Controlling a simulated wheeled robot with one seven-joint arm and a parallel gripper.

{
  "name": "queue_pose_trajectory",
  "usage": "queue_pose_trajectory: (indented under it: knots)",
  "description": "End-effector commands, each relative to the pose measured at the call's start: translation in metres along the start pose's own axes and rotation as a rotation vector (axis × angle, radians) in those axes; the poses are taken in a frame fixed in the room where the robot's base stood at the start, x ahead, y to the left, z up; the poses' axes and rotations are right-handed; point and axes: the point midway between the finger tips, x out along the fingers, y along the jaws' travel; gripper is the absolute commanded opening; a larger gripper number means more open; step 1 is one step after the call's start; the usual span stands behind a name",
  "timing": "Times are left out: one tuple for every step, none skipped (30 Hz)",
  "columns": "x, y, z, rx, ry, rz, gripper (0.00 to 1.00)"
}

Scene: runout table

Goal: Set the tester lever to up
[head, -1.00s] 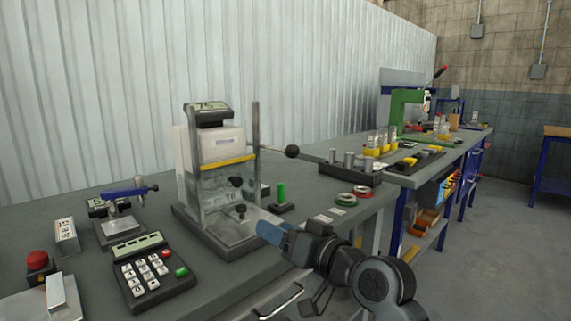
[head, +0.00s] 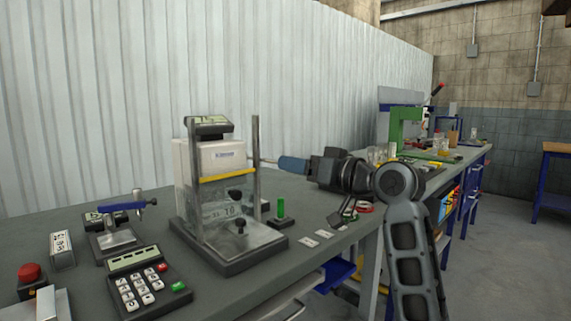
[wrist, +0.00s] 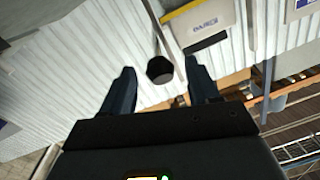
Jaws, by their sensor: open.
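The tester (head: 218,160) stands on the bench in the head view, a white head with a yellow stripe between metal posts on a dark base. Its lever (head: 267,160) sticks out to the right, roughly level. My gripper (head: 288,164) is at the lever's outer end, its blue fingers hiding the knob there. In the wrist view the black ball knob (wrist: 160,69) shows between the two spread fingers of my gripper (wrist: 160,80), nearer the right one. The gripper is open. I cannot tell whether a finger touches the knob.
A keypad box (head: 147,283), a red button (head: 29,273) and a blue-handled clamp (head: 118,205) lie left of the tester. A green peg (head: 280,208) stands close by on its right. A green press (head: 403,128) stands farther down the bench. A corrugated wall is behind.

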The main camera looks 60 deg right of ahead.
Motion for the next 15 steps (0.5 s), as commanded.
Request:
queue_pose_trajectory:
  knots:
    - [0.009, -0.001, 0.000, 0.001, -0.001, -0.002, 0.60]
    - [0.013, -0.001, 0.000, 0.001, -0.001, -0.002, 0.60]
    - [0.019, -0.001, 0.000, -0.001, -0.001, -0.001, 0.60]
    - [0.023, 0.000, -0.001, 0.000, 0.000, 0.000, 0.60]
    - [0.026, 0.000, 0.000, 0.001, 0.000, 0.000, 0.60]
    - [0.030, 0.000, 0.000, 0.001, 0.000, -0.001, 0.60]
    - [0.033, 0.000, 0.000, 0.001, -0.001, -0.001, 0.60]
    - [0.036, 0.000, 0.000, 0.001, 0.000, -0.001, 0.60]
    - [0.038, 0.000, 0.000, 0.000, 0.000, 0.000, 0.60]
    - [0.040, 0.000, 0.000, 0.000, 0.001, 0.000, 0.60]
    - [0.041, 0.000, 0.000, 0.000, 0.001, 0.000, 0.60]
    - [0.042, 0.000, 0.000, 0.000, 0.001, 0.000, 0.60]
    - [0.042, 0.000, 0.000, -0.001, 0.001, 0.000, 0.60]
    - [0.042, 0.000, 0.000, 0.000, 0.001, 0.000, 0.60]
    - [0.042, 0.000, 0.000, 0.000, 0.001, 0.000, 0.60]
